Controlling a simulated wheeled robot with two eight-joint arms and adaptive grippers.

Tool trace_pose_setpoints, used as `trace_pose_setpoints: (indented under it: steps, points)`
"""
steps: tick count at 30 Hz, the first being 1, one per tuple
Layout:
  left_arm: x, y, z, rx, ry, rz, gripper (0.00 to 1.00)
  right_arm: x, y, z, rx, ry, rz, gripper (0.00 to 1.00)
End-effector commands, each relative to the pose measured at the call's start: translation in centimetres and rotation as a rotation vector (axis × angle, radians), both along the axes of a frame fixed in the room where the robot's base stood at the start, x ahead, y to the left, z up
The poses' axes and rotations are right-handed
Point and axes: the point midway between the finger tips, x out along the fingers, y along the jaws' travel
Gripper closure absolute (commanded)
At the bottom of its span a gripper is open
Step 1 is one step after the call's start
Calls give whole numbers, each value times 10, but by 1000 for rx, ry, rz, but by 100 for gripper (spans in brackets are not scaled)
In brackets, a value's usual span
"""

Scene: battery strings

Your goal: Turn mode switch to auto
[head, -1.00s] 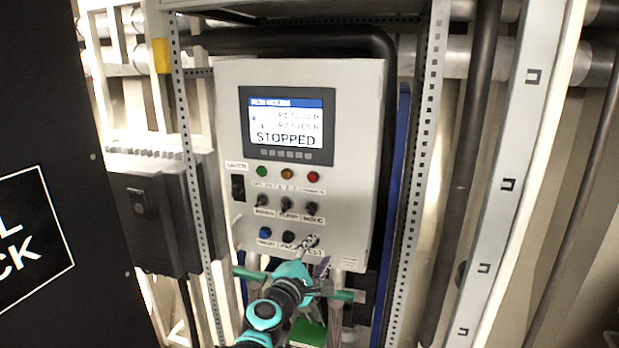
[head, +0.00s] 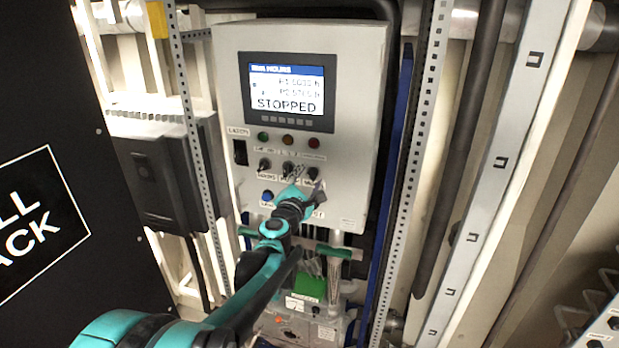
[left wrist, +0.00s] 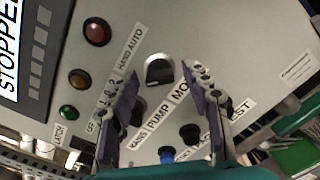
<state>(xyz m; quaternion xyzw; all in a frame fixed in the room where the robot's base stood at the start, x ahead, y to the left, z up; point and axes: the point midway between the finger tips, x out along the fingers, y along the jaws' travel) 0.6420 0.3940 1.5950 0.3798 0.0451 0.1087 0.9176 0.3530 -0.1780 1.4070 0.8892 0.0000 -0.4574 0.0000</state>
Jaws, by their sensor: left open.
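The mode switch is a dark rotary knob (left wrist: 159,70) beside a "HAND AUTO" label in the left wrist view. In the head view it is the right one (head: 312,173) of three knobs on the grey control panel (head: 350,110). My left gripper (head: 297,172) is in front of the knob row, coming from below. In the left wrist view my left gripper (left wrist: 160,76) is open, its purple fingers on either side of the mode knob's lower part. I cannot tell whether they touch it, or exactly where the knob points. My right gripper is not in view.
The panel's display (head: 288,92) reads "STOPPED". Green, amber and red lamps (left wrist: 96,31) sit above the knobs. A blue button (left wrist: 167,155) and dark buttons lie below. A perforated metal upright (head: 415,160) stands right of the panel, a dark box (head: 155,180) left.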

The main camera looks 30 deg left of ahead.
Motion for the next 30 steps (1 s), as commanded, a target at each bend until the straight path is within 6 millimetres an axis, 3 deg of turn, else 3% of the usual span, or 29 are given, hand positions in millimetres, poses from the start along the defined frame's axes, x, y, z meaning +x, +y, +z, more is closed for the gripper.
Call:
trace_pose_setpoints:
  steps: [6, 12, 22, 30]
  points:
    - [0, 0, 0, 0, 0, 0, 52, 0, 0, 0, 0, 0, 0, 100]
    - [0, 0, 0, 1, 0, 0, 100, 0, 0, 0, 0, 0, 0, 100]
    - [0, 0, 0, 22, 5, 0, 100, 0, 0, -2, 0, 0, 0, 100]
    - [0, 0, -2, 156, 37, 0, 100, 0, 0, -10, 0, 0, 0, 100]
